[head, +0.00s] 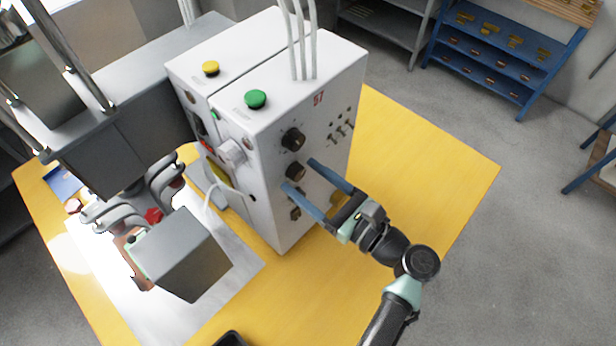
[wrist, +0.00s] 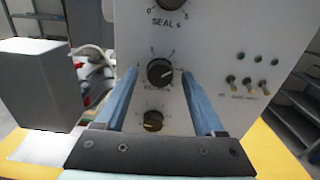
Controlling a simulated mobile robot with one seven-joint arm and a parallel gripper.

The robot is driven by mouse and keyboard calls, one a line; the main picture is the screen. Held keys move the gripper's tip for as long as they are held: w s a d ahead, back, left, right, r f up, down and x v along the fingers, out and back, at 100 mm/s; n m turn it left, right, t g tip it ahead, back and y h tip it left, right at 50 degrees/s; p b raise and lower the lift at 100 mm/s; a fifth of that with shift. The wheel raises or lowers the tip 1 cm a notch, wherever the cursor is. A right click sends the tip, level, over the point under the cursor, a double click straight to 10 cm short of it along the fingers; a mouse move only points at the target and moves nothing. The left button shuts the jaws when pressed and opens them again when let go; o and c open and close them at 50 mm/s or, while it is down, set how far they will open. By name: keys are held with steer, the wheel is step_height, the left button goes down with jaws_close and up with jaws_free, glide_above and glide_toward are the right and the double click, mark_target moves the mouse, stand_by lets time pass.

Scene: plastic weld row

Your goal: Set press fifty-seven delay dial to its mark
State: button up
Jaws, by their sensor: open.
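Press fifty-seven (head: 319,98) is a white cabinet with a red 57, standing on the yellow table. Its front has a column of dark dials. In the wrist view the top dial (wrist: 172,3) is labelled SEAL. The middle dial (wrist: 160,72) has a pale pointer line towards the right and tick marks around it; its label is too blurred to read, so I cannot confirm which is the delay dial. A lower dial (wrist: 153,121) has a yellowish pointer. My gripper (head: 298,175) is open, its blue fingers on either side of the middle dial, apparently not touching it.
Small toggle switches (wrist: 246,82) sit right of the dials. A grey block (head: 182,254) and red-and-grey clamps stand left on the yellow table (head: 430,160). White hoses (head: 302,40) rise from the cabinet. The table's right side is clear.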

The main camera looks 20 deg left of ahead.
jaws_close()
steer(key=shift+n, duration=0.3)
steer(key=n+b, duration=0.2)
steer(key=n, duration=0.1)
steer(key=shift+f+n, duration=0.1)
steer(key=shift+n, duration=0.2)
steer(key=n+b, duration=0.2)
steer(key=n, duration=0.2)
steer(key=shift+b, duration=0.4)
steer(key=n+b, duration=0.3)
steer(key=n, duration=0.1)
steer(key=shift+n, duration=0.4)
steer(key=shift+n+b, duration=1.45)
steer(key=shift+n, duration=0.05)
